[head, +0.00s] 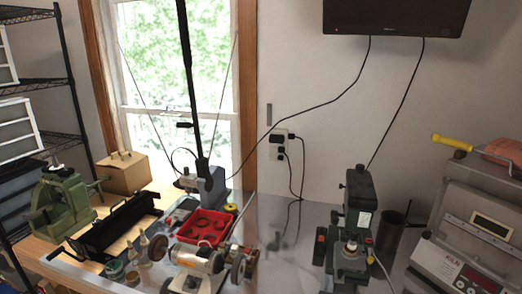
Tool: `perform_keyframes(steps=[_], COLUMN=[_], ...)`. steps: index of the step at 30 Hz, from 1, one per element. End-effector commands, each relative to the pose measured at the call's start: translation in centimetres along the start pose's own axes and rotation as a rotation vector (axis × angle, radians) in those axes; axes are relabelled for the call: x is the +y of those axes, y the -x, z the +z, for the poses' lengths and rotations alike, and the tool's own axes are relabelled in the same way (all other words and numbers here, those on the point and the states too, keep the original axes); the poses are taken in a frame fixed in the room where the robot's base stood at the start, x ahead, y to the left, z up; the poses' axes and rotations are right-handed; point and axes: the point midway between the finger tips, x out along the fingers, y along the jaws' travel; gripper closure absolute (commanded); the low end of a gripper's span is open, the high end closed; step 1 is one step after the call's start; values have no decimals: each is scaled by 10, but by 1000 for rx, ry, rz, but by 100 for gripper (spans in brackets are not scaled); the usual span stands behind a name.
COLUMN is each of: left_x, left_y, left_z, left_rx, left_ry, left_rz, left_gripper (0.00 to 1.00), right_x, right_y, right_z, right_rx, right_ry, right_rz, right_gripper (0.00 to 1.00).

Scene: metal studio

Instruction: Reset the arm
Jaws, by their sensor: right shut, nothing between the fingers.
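I cannot make out either of my grippers or arms in the head view. A workbench with a wooden left part (34,245) and a grey metal right part (268,212) fills the lower middle. A red tray (203,228) with dark round pieces in it sits on the bench. A bench grinder (196,262) stands in front of the tray. A dark green machine (358,205) stands to the right on the metal part.
A kiln (465,245) stands at the right. A screen (396,15) hangs on the wall, its cords hanging down. The metal top's middle is fairly clear.

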Motion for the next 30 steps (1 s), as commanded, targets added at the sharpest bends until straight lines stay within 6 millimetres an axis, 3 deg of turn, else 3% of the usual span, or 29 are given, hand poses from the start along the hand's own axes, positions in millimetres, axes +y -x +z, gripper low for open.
perform_keyframes(steps=[7,12,18,21,30], left_x=[0,0,0,0,0], left_y=[0,0,0,0,0], left_z=[-1,0,0,0,0], left_rx=[0,0,0,0,0], left_ry=[0,0,0,0,0], left_rz=[0,0,0,0,0], left_gripper=[50,50,50,50,50], right_x=[67,95,89,82,77], right_y=[42,100,164,182,192], right_z=[38,85,124,133,136], right_rx=[-290,-568,-787,-830,-850], right_ry=[71,130,166,173,179], right_rz=[90,28,-171,-251,-303], right_gripper=[100,100,100,100,100])
